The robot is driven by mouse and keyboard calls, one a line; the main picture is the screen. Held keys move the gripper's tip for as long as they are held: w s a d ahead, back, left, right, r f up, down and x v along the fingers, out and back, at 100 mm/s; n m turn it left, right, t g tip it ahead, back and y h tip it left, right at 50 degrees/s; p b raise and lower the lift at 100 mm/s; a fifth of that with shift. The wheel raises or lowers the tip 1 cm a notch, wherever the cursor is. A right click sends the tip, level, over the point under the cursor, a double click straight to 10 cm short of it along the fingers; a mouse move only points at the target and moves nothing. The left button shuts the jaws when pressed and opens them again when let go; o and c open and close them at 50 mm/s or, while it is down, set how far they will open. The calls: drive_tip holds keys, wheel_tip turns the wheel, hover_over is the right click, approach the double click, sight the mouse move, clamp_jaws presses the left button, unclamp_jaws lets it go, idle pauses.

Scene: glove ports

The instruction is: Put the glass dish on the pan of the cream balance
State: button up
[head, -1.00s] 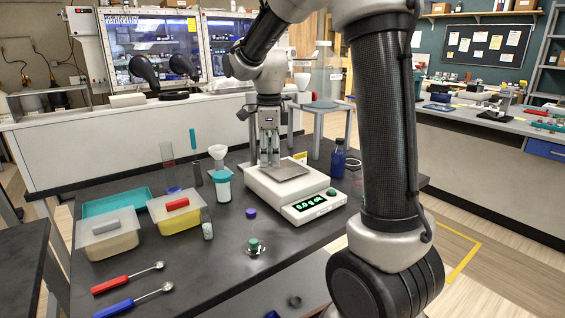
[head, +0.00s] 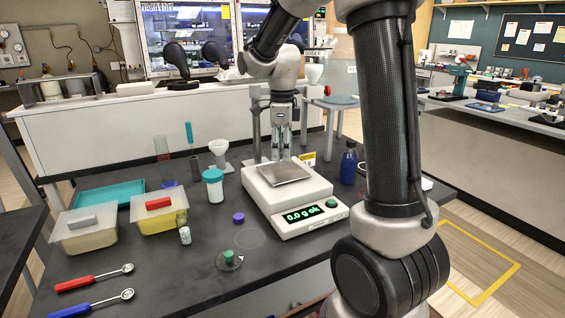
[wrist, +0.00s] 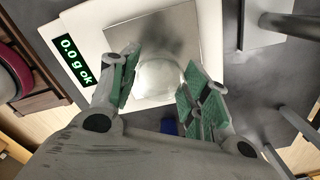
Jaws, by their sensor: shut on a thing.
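The cream balance (head: 296,207) stands on the dark bench with its square metal pan (head: 284,174) on top. Its green display (head: 303,214) reads 0.0 g ok. My gripper (head: 282,155) is above the back part of the pan, pointing down. In the wrist view the clear glass dish (wrist: 160,76) sits between the fingers of my gripper (wrist: 158,90), over the pan (wrist: 165,35). The fingers are shut on the dish. The dish is hard to make out in the head view. I cannot tell whether it touches the pan.
A blue bottle (head: 349,165) stands to the right. A green-topped item (head: 229,259) and a purple cap (head: 238,217) lie in front. Lidded tubs (head: 158,215) are farther left.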

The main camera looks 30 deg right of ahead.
sight(282, 171)
drive_tip(key=shift+f, duration=1.95)
drive_tip(key=shift+f, duration=0.15)
drive_tip(key=o, duration=0.8)
drive_tip(key=shift+o, duration=0.2)
wheel_tip(282, 171, up, 12)
drive_tip(key=s+n+t, duration=0.4)
drive_tip(key=s+n, duration=2)
drive_tip(key=shift+s+d+f, duration=0.35)
drive_tip(key=shift+s+f, duration=0.05)
drive_tip(key=shift+f, duration=0.05)
